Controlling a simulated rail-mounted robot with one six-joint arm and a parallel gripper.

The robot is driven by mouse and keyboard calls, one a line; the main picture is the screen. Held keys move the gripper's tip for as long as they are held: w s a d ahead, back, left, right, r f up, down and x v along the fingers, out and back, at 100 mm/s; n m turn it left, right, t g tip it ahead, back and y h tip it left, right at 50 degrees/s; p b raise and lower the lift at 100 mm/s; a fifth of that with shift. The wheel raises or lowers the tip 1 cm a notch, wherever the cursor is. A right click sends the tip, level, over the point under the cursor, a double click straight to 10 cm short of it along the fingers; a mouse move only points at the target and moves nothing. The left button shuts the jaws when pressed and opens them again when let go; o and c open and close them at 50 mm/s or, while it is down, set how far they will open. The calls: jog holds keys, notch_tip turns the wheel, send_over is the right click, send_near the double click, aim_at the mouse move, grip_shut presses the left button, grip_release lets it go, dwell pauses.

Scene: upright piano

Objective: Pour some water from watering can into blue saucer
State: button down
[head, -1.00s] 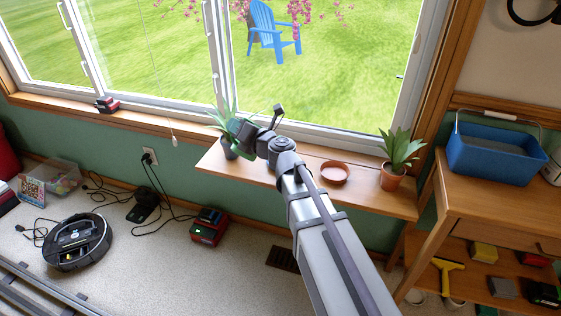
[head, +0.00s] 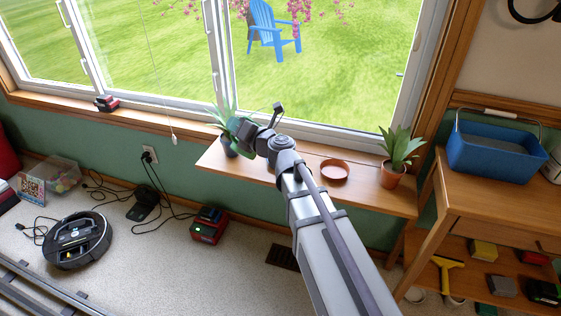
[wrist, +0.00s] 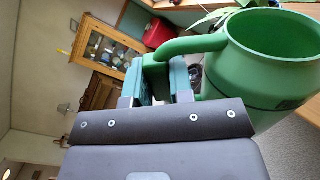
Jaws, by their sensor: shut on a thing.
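My gripper (wrist: 168,85) is shut on the handle of the green watering can (wrist: 262,85). In the wrist view the can's open, round mouth shows at the upper right; its spout and any water cannot be made out. In the head view only a little of the green can (head: 236,125) shows behind my wrist, over the left end of the wooden shelf (head: 300,172), close to a spiky plant in a dark blue pot (head: 230,148). I cannot make out a blue saucer; my arm and the can hide part of that spot.
A plant in a terracotta pot (head: 391,177) stands at the shelf's right end. The window is close behind. A blue bucket (head: 495,148) stands on the side table.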

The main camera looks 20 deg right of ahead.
jog(key=s+a+f+n+b, duration=0.1)
jog(key=a+f+n+b, duration=0.2)
jog(key=f+n+b, duration=0.3)
notch_tip(320, 180, down, 5)
jog(key=b, duration=0.5)
jog(key=shift+s, duration=0.4)
notch_tip(320, 180, down, 6)
jog(key=n+b, duration=0.1)
jog(key=b, duration=0.1)
jog(key=n+b, duration=0.2)
jog(key=b, duration=0.1)
jog(key=shift+w+d+r, duration=0.1)
jog(key=shift+d+r, duration=0.05)
jog(key=shift+r, duration=0.1)
jog(key=shift+r, duration=0.1)
jog(key=s+a+r+p, duration=0.2)
jog(key=a+r+p, duration=0.2)
jog(key=r, duration=0.1)
jog(key=shift+s+a, duration=0.2)
jog(key=shift+s, duration=0.1)
